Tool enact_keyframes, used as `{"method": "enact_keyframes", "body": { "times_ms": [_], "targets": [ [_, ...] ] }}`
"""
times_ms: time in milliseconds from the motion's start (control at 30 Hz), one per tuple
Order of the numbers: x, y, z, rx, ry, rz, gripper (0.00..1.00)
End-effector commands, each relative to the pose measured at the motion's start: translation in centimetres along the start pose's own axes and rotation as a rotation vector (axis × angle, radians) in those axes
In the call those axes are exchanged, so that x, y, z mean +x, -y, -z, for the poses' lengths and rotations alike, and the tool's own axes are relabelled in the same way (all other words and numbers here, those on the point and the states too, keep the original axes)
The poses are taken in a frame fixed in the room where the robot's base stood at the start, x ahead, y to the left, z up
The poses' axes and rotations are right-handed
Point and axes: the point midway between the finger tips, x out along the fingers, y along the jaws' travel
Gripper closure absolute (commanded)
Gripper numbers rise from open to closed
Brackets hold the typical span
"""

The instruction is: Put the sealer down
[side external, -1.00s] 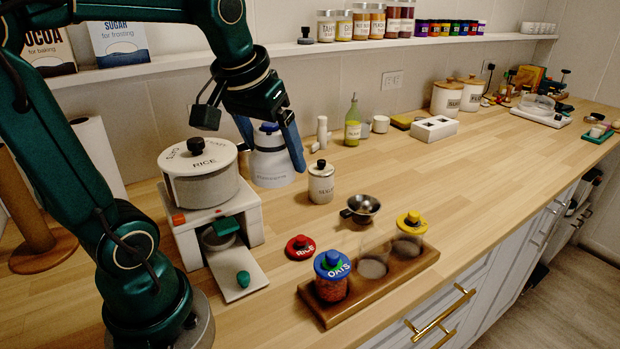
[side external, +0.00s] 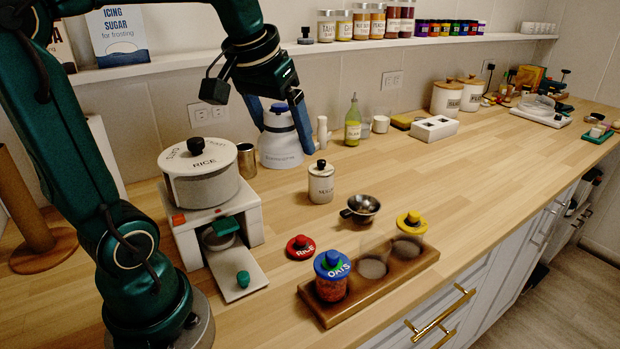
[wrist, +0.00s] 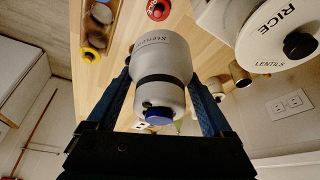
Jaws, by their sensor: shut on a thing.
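The sealer (side external: 281,149) is a white, bottle-shaped body with a dark band and a blue cap. My gripper (side external: 284,128) is shut on it, one blue finger on each side. In the wrist view the sealer (wrist: 160,62) lies between the fingers of my gripper (wrist: 160,85), its blue cap towards my palm. In the side view it is upright, at the back of the wooden counter (side external: 420,190). I cannot tell whether its base touches the counter. The left finger is partly hidden behind it.
The rice cooker (side external: 200,173) stands left, with a metal cup (side external: 246,161) between it and the sealer. A lidded white jar (side external: 321,184) stands in front; a green bottle (side external: 353,125) stands to the right. The counter's middle right is clear.

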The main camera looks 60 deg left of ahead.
Motion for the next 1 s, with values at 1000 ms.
{"method": "enact_keyframes", "body": {
  "times_ms": [1000],
  "targets": [
    [19.1, 9.0, 2.9, -0.164, 0.006, 0.069, 0.95]
  ]
}}
